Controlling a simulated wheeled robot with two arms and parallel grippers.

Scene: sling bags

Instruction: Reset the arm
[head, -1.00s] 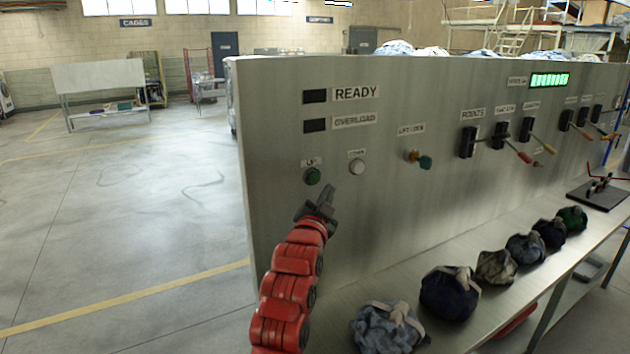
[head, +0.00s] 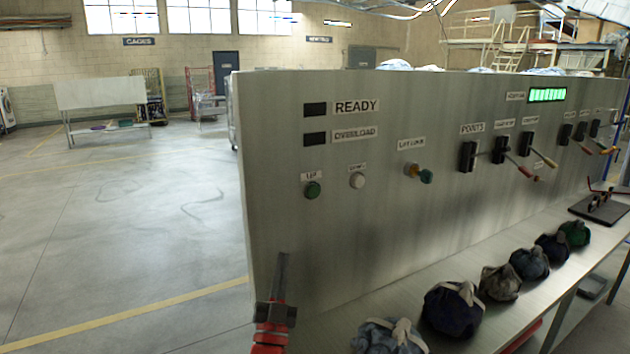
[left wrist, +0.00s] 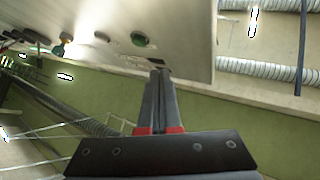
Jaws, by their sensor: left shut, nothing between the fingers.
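My left arm is red, and its dark gripper (head: 280,272) points upward in front of the lower left part of the grey control panel (head: 370,235). My right gripper is not in view.
Several tied cloth bags (head: 452,307) line the bench (head: 480,245) along the panel. Open floor (head: 130,220) lies to the left, with a white table (head: 100,95) farther back.

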